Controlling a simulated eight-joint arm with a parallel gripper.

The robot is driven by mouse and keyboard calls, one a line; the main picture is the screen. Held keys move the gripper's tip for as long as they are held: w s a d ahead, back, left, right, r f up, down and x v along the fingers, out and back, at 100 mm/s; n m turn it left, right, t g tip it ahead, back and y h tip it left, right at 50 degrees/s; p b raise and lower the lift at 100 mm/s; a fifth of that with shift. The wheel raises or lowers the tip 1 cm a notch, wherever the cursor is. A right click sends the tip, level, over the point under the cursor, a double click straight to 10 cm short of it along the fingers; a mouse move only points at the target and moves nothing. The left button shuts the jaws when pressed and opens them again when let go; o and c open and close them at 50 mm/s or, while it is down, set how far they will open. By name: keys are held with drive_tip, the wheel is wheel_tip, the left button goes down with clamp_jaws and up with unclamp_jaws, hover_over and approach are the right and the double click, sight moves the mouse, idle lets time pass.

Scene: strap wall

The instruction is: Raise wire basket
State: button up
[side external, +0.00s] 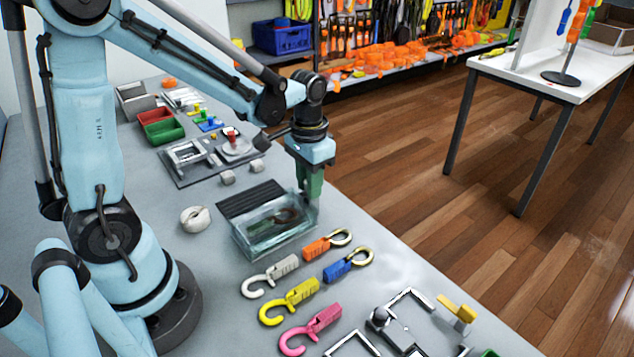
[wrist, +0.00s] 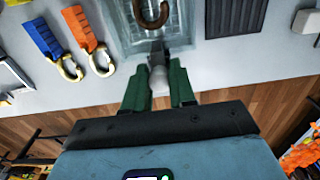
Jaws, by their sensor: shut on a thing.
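A clear glass tank (side external: 262,236) stands on the grey table. In the wrist view, the tank (wrist: 183,38) lies just beyond my fingers. Inside it is a brown, hook-shaped piece (wrist: 151,14). Fine wire lines around that piece look like the wire basket, but its outline is hard to tell from the glass. My gripper (side external: 308,200) points down at the tank's right end. In the wrist view, my green fingers (wrist: 159,88) are shut on a grey handle (wrist: 157,60) at the tank's near edge. How the handle joins the basket is hidden.
A dark ribbed mat (side external: 251,198) lies beside the tank. Orange (side external: 327,244) and blue (side external: 348,264) hooks lie close in front, with white (side external: 270,275), yellow (side external: 290,301) and pink (side external: 310,330) ones nearby. A white roll (side external: 195,219) is at left. The table edge is near my gripper.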

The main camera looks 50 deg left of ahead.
drive_tip(key=shift+r, duration=2)
drive_tip(key=o, duration=0.6)
drive_tip(key=shift+c, duration=0.2)
drive_tip(key=shift+r, duration=2.95)
drive_tip(key=shift+c, duration=0.2)
